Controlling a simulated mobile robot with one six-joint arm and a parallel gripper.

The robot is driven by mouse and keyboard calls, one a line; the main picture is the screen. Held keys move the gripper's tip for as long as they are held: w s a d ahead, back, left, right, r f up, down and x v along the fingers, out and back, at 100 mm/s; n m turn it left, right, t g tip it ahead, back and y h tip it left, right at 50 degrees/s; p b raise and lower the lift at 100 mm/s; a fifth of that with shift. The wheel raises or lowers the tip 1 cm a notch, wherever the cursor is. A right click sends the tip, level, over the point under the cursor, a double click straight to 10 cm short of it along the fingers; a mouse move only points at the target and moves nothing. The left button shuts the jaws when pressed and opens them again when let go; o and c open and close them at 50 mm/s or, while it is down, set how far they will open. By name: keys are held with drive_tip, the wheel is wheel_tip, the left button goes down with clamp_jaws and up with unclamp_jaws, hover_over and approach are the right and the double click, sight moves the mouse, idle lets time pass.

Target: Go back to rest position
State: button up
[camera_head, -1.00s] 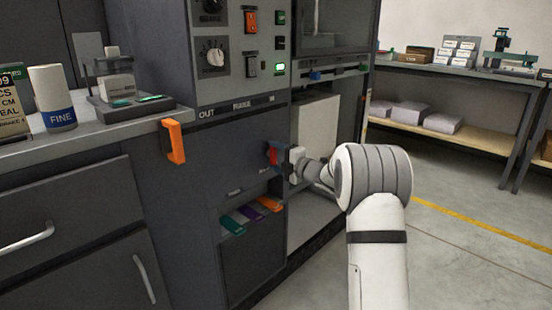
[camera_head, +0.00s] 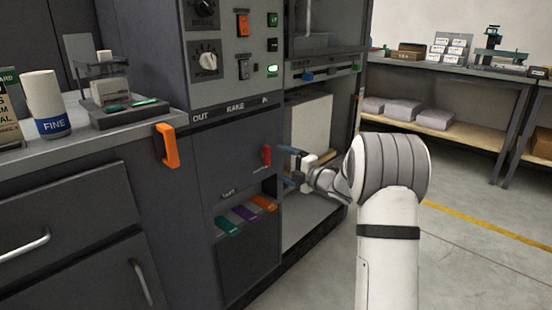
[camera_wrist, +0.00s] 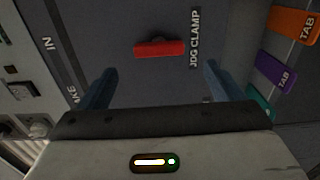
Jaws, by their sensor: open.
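My gripper (camera_head: 284,164) is open and empty, in front of the dark cabinet panel of the machine. Its two blue fingers point at the panel, and in the wrist view the gripper (camera_wrist: 155,85) shows them spread wide. A red handle (camera_head: 266,155) on the panel stands just beyond the fingertips, apart from them. In the wrist view the red handle (camera_wrist: 159,48) lies between and ahead of the fingers, next to a label that seems to read "JDG CLAMP".
Green, purple and orange tabs (camera_head: 245,214) sit in a slot below the handle. An orange handle (camera_head: 166,145) sticks out at the counter's edge. An open bay with a pale block (camera_head: 308,130) is behind my wrist. Floor (camera_head: 460,260) at right is clear.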

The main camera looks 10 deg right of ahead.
drive_tip(key=shift+s+d, duration=0.25)
drive_tip(key=shift+s, duration=0.15)
drive_tip(key=s+d+r+m+h+p, duration=0.1)
drive_tip(key=s+r+m+h+p, duration=0.2)
drive_tip(key=r+m+h+p, duration=0.25)
drive_tip(key=s+d+r+m+g+h+p, duration=0.1)
drive_tip(key=s+r+m+h+p, duration=0.2)
drive_tip(key=r+p, duration=0.5)
drive_tip(key=s+d+r+m+h+p, duration=0.1)
drive_tip(key=s+r+m+h+p, duration=0.1)
drive_tip(key=s+r+m+p, duration=0.45)
drive_tip(key=s+a+r+m+g+p, duration=0.2)
drive_tip(key=s+r+m+g+p, duration=0.1)
drive_tip(key=s, duration=0.7)
drive_tip(key=s+a+r+m+g+p, duration=0.3)
drive_tip(key=s+r+m+g+p, duration=0.1)
drive_tip(key=s+p, duration=0.4)
drive_tip(key=s+a+r+m+g+p, duration=0.2)
drive_tip(key=s+r+m+g+p, duration=0.1)
drive_tip(key=s, duration=1)
wheel_tip(320, 180, up, 3)
drive_tip(key=g+p, duration=0.1)
drive_tip(key=p, duration=0.2)
drive_tip(key=shift+a+f, duration=0.2)
drive_tip(key=shift+a, duration=0.1)
